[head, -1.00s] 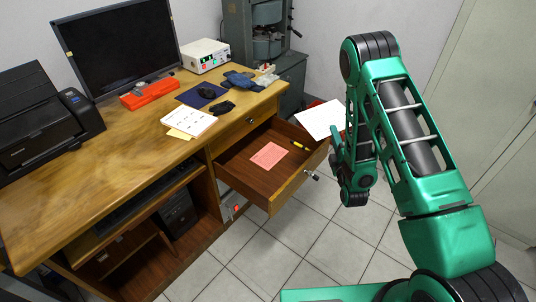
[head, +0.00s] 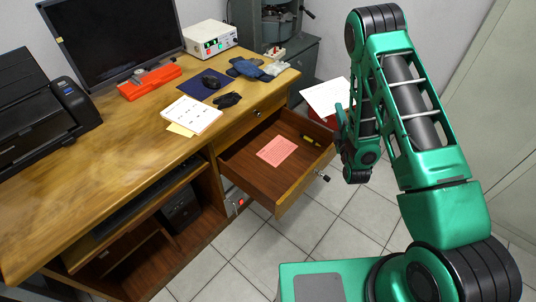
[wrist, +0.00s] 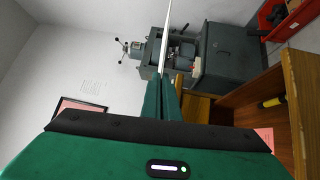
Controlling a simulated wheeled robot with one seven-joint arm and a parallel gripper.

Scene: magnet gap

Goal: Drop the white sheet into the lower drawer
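The white sheet (head: 325,97) is held up at the far right of the drawer, beyond its far end in the head view. In the wrist view the sheet (wrist: 167,38) shows nearly edge-on as a thin white strip between the fingers. My gripper (wrist: 165,100) is shut on it; in the head view my gripper (head: 343,116) is partly hidden by my arm. The lower drawer (head: 295,196) is pulled open below a closed upper drawer (head: 256,113). In it lie a pink sheet (head: 277,150) and a yellow marker (head: 310,139).
The desk top holds a white notepad (head: 192,114), a dark mat, gloves, an orange tool (head: 149,82), a monitor and a printer. A grey machine (head: 283,28) on a cabinet stands behind. A red bin (head: 322,117) is behind the sheet. Tiled floor in front of the drawer is clear.

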